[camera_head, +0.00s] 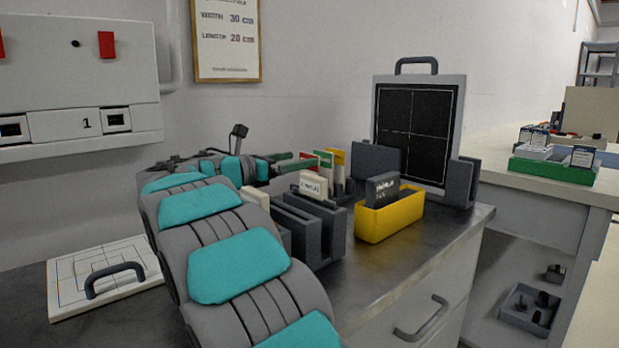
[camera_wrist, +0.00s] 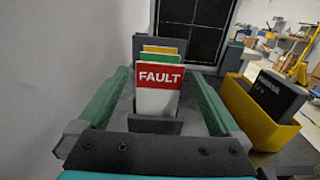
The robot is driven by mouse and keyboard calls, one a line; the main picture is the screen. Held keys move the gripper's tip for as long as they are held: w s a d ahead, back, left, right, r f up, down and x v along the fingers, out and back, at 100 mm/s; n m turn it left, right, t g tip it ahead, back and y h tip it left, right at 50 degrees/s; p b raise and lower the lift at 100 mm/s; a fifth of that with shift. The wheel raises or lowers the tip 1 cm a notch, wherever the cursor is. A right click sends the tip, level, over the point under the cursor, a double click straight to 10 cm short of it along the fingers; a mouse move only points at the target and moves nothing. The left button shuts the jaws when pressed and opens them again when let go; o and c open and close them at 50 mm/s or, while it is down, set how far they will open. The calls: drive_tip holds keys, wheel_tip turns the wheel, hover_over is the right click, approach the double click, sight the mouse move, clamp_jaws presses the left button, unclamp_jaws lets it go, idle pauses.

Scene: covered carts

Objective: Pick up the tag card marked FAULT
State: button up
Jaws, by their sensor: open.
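The FAULT card (camera_wrist: 159,90) is white with a red top band and white lettering. It stands upright in a dark slotted holder (camera_wrist: 152,125), in front of a green-topped card (camera_wrist: 160,58) and a yellow-topped card (camera_wrist: 161,49). In the head view the red-topped card (camera_head: 307,156) shows small and partly covered behind the arm. My gripper (camera_wrist: 162,76) is open, its green fingers to the left and right of the FAULT card with gaps on both sides. It also shows in the head view (camera_head: 301,160), close to the cards. Nothing is held.
A yellow bin (camera_head: 390,215) with a dark block (camera_head: 382,189) stands right of the holders. A black panel (camera_head: 418,130) stands behind. A white handled board (camera_head: 103,275) lies left.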

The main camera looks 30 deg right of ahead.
sight(308, 157)
drive_tip(key=d, duration=0.3)
drive_tip(key=shift+w+d, duration=0.1)
drive_tip(key=shift+w, duration=0.1)
drive_tip(key=c, duration=1.5)
